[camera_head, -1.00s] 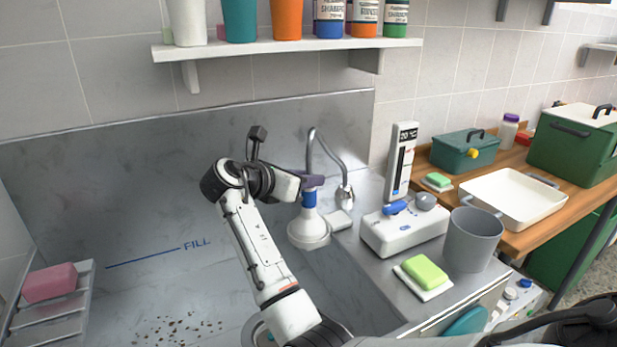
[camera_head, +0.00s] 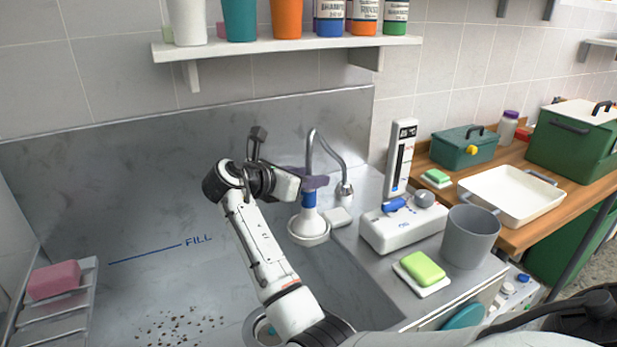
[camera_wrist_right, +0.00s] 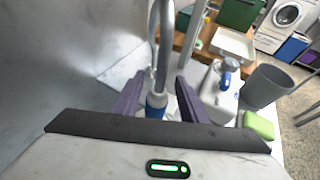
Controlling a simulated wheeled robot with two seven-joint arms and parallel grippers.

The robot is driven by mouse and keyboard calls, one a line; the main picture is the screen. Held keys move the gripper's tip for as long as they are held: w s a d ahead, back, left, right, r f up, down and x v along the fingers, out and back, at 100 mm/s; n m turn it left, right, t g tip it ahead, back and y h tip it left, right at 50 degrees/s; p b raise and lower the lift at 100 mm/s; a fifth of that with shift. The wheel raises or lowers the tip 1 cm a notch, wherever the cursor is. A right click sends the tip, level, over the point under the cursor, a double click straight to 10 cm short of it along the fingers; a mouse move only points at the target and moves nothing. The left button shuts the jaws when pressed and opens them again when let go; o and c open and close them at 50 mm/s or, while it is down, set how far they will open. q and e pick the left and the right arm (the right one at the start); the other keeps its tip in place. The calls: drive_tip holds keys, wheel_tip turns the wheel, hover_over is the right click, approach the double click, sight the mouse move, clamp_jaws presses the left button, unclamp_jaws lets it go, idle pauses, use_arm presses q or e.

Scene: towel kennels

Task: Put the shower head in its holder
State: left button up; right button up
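The shower head (camera_head: 309,228) is a white, downward-facing bell with a blue collar, low over the right side of the grey tub. A grey hose (camera_head: 312,150) arches from a fitting on the ledge to its top. My right gripper (camera_head: 314,182) is at the blue collar. In the right wrist view the purple fingers (camera_wrist_right: 157,98) stand either side of the blue collar (camera_wrist_right: 155,108), with a gap showing on each side. I cannot make out a separate holder; what lies under the bell is hidden. My left gripper is out of view.
A white control box (camera_head: 402,232) with a blue lever and a thermometer display (camera_head: 402,160) stands on the ledge. Beside it are a grey bucket (camera_head: 470,238) and green soap (camera_head: 422,268). Pink soap (camera_head: 54,280) lies on a left rack. A shelf (camera_head: 285,46) of bottles hangs above.

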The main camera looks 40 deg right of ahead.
drive_tip(key=shift+f, duration=0.1)
drive_tip(key=v, duration=1)
drive_tip(key=shift+a, duration=0.2)
idle(0.4)
